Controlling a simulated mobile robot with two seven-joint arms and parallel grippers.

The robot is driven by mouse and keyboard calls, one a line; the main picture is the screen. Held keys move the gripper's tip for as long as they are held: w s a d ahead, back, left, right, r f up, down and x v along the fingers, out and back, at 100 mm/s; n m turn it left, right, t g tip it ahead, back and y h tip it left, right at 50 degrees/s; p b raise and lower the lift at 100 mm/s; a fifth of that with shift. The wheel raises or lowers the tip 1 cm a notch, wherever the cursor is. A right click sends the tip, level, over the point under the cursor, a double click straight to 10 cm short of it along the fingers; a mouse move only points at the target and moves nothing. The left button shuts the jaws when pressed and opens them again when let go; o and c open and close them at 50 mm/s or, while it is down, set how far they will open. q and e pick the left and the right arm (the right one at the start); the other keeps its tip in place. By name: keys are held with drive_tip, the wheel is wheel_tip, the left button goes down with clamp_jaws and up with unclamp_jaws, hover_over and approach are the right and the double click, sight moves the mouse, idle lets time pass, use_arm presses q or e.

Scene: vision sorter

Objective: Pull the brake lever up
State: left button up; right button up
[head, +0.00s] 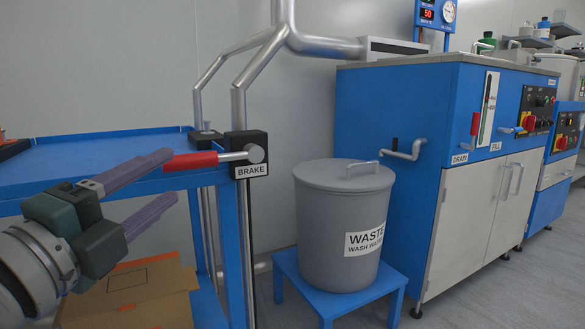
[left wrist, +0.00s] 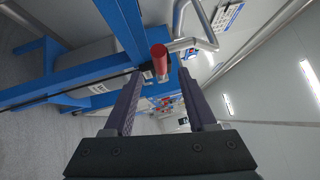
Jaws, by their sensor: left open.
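The brake lever has a red handle (head: 192,161) on a grey metal rod. The rod joins a black block labelled BRAKE (head: 252,152) at the right corner of the blue cart. The lever lies about level, its red end pointing left. My left gripper (head: 168,177) is open, its purple fingers reaching right to the handle's free end, one above and one below. In the left wrist view the red handle (left wrist: 160,60) shows end-on between the fingertips (left wrist: 160,75). Whether a finger touches it I cannot tell. My right gripper is not in view.
The blue cart's top (head: 100,150) lies behind the gripper, with a cardboard box (head: 130,290) below. A grey waste bin (head: 325,225) stands on a blue stool (head: 345,305) to the right. A blue and grey machine (head: 400,110) stands beyond. Metal pipes rise behind the lever.

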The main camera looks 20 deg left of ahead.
sight(185, 166)
use_arm(q)
drive_tip(key=w, duration=0.2)
drive_tip(key=w+b, duration=0.1)
drive_tip(key=w, duration=0.1)
drive_tip(key=w+r, duration=0.1)
drive_tip(key=w, duration=0.1)
drive_tip(key=shift+w+a, duration=0.2)
drive_tip(key=shift+w, duration=0.1)
clamp_jaws()
idle(1.1)
